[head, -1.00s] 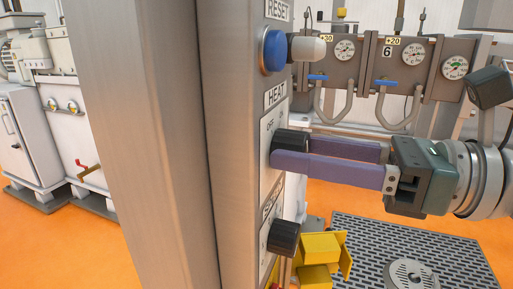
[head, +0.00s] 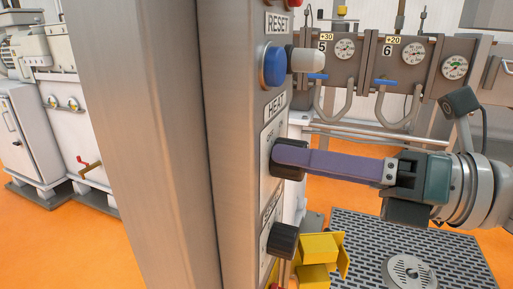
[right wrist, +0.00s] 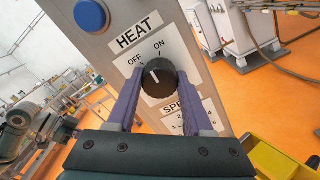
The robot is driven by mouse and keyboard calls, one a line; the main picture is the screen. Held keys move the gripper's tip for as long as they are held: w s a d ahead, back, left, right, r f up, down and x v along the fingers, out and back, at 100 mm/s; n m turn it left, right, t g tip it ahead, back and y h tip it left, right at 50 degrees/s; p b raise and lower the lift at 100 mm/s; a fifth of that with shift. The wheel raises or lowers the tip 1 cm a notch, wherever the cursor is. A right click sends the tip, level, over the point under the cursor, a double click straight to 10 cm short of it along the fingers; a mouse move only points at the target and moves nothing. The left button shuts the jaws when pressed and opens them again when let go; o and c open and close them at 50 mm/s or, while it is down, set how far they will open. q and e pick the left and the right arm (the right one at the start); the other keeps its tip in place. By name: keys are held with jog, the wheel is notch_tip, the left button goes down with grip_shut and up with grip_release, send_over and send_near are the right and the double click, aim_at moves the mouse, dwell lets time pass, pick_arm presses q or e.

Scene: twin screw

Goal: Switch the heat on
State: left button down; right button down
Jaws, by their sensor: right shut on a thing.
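The HEAT knob (head: 288,168) is a black ribbed dial on a white plate on the grey metal control post. In the right wrist view the knob (right wrist: 158,78) sits below the OFF and ON marks; a pale line shows on its face, but I cannot tell exactly which mark it points at. My right gripper (head: 280,157) comes in from the right, its purple fingers shut on the knob. In the right wrist view one finger lies on each side of the knob. In the head view the near finger hides part of it.
A blue RESET button (head: 273,65) is above the HEAT plate, and another black knob (head: 283,240) is below it. A pale knob (head: 306,58) sticks out at the post's side. Yellow parts (head: 320,248) are low beside the post. Gauged units (head: 395,65) stand behind.

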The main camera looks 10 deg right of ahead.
jog(key=m+p, duration=0.1)
jog(key=m, duration=0.4)
jog(key=shift+p, duration=0.35)
jog(key=shift+m, duration=0.4)
jog(key=shift+c, duration=1.5)
grip_release()
jog(key=b+v, duration=0.1)
jog(key=v, duration=0.9)
